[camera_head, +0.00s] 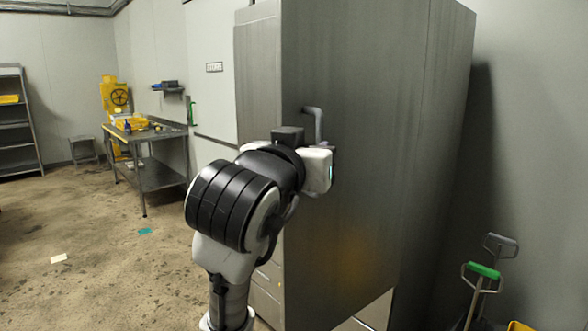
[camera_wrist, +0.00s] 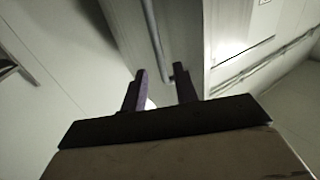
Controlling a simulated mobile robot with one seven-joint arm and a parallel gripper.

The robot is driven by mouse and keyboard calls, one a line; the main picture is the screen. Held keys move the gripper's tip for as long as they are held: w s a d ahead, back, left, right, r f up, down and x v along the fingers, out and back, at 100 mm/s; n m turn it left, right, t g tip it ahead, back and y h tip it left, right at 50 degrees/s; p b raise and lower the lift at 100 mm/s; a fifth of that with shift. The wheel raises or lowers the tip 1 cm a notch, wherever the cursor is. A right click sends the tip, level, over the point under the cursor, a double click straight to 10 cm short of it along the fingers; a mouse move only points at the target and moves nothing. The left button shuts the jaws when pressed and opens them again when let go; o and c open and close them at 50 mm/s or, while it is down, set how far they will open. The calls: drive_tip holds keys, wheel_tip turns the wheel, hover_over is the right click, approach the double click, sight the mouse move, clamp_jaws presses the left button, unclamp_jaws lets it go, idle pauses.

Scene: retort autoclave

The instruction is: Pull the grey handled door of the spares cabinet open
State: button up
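The spares cabinet's grey door (camera_head: 355,150) is the large dark metal panel in the head view. It seems to stand out at an angle from the cabinet front, with drawer fronts showing below and behind it. Its grey bar handle (camera_head: 316,118) is near its left edge; the lower part is hidden behind my gripper (camera_head: 325,150). In the wrist view the handle (camera_wrist: 153,38) runs down to between the tips of my gripper (camera_wrist: 160,72). The two fingers are apart, with gaps on both sides of the bar. I see no clear contact.
A narrow cabinet panel (camera_head: 257,90) and drawers (camera_head: 266,285) are left of the door. A workbench (camera_head: 150,175) stands further left, with open floor before it. A green-handled pallet truck (camera_head: 482,271) is at the lower right, close to the cabinet.

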drive_tip(key=b+v, duration=0.1)
drive_tip(key=v, duration=0.6)
